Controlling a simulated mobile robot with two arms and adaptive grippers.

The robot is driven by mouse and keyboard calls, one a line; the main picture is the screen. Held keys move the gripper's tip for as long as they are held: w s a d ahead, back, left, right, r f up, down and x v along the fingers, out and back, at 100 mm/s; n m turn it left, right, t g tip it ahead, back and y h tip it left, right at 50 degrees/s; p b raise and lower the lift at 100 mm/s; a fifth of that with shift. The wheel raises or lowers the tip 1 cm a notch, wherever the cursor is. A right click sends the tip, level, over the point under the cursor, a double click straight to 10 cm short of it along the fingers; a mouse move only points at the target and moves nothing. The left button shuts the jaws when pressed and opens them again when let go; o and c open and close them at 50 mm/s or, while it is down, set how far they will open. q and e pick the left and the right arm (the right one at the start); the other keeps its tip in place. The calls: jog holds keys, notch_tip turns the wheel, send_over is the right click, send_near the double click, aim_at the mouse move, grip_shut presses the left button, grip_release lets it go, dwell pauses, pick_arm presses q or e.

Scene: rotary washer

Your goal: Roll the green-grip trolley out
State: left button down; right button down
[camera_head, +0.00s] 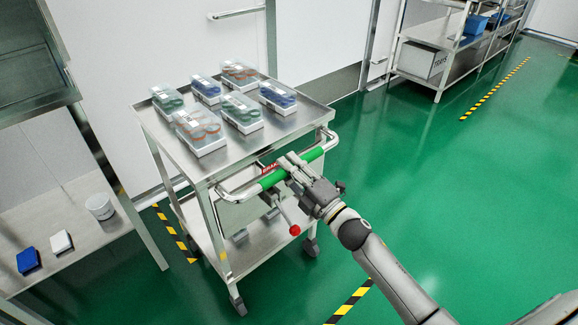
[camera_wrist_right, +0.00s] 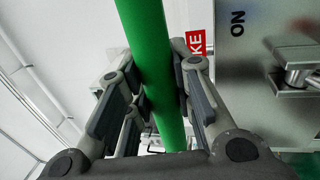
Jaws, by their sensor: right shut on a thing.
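The steel trolley (camera_head: 163,142) stands at the left centre in the head view, with several clear-lidded boxes on its top shelf. Its push handle carries a green grip (camera_head: 311,155) on the near right side. My right gripper (camera_head: 289,168) is shut on this handle near the middle of the grip. In the right wrist view the green grip (camera_wrist_right: 146,55) runs between the fingers of the right gripper (camera_wrist_right: 150,100). A red-knobbed lever (camera_head: 294,230) hangs below the handle. A plate marked "ON" (camera_wrist_right: 240,75) and a red label (camera_wrist_right: 196,42) show beside the grip. My left gripper is not seen.
A shelf rack (camera_head: 440,62) stands at the back right. Striped tape (camera_head: 349,302) marks the floor. The green floor at the right is clear.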

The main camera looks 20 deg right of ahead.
jog(key=shift+f, duration=0.15)
jog(key=c, duration=1.2)
grip_release()
jog(key=shift+c, duration=0.2)
jog(key=v, duration=1.2)
